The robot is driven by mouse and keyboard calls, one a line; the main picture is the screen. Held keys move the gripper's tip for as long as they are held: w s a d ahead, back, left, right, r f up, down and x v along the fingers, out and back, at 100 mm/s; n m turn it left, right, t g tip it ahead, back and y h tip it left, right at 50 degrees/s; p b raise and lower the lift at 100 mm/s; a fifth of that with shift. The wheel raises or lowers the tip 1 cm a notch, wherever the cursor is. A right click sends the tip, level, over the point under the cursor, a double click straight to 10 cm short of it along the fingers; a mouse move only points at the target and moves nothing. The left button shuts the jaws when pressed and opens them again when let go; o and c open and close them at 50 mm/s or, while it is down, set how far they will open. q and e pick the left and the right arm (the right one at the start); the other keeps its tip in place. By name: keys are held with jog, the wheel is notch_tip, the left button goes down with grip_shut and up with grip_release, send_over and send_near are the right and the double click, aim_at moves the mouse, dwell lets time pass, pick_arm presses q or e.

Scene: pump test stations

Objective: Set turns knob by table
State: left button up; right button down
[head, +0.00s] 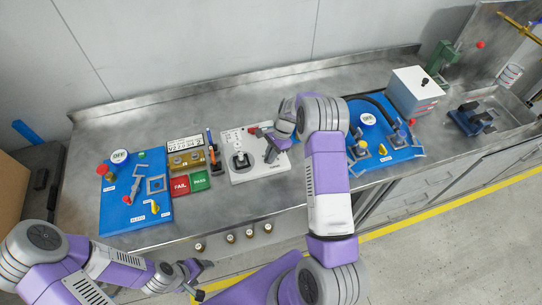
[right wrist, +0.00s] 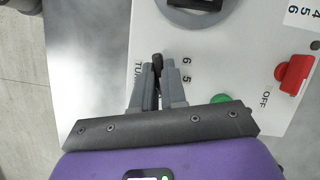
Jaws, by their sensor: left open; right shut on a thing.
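The white winding station (head: 258,180) stands mid-bench, with a grey round fixture on its top. In the right wrist view its panel (right wrist: 235,60) shows part of a "TURN" label and the numbers 5 and 6 around the turns knob (right wrist: 157,62). My right gripper (head: 270,143) is over the panel; its fingers (right wrist: 157,80) are shut on the dark knob, which they mostly hide. Where the knob points is hard to tell. A white number card (head: 184,143) stands left of the station. My left gripper (head: 194,273) is open and empty before the bench's front edge.
Beside the knob are a green button (right wrist: 221,99) and a red switch (right wrist: 294,73) near "OFF". Red FAIL (head: 180,185) and green PASS (head: 200,181) pads lie left of the station. Blue test boards (head: 125,212) flank it on both sides.

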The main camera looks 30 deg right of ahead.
jog(key=shift+a+f+n+g+b, duration=0.15)
jog(key=shift+n+g+b, duration=0.55)
jog(key=shift+n, duration=1.5)
jog(key=shift+f+h, duration=0.1)
jog(key=shift+h, duration=0.2)
jog(key=c, duration=1.2)
grip_release()
jog(key=shift+w, duration=0.1)
jog(key=v, duration=0.7)
jog(key=shift+w+d+r, duration=0.1)
jog(key=shift+d+r, duration=0.1)
jog(key=shift+r, duration=0.1)
